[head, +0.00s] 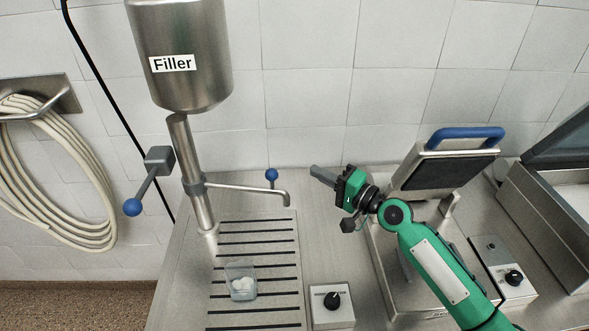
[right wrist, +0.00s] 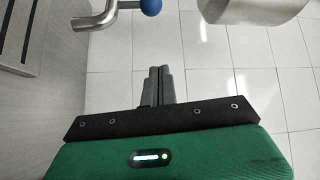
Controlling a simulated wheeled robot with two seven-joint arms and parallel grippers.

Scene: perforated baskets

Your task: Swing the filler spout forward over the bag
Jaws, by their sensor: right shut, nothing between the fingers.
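The filler (head: 192,55) is a steel hopper on a slanted pipe at the left. Its thin spout (head: 235,188) reaches right from the pipe, ends in a downturned tip and carries a blue knob (head: 271,174). The knob also shows at the top of the right wrist view (right wrist: 151,6), with the spout (right wrist: 95,17) beside it. A clear bag (head: 240,276) with white pieces stands on the slotted grate, in front of the pipe. My right gripper (head: 316,172) is shut and empty, right of the knob and apart from it. My left gripper is not in view.
A grey lever with a blue ball (head: 132,207) sticks out left of the pipe. A sealer with a blue handle (head: 465,137) stands behind my right arm. A control box (head: 332,305) is right of the slotted grate (head: 262,308). A hose (head: 55,190) hangs at the left.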

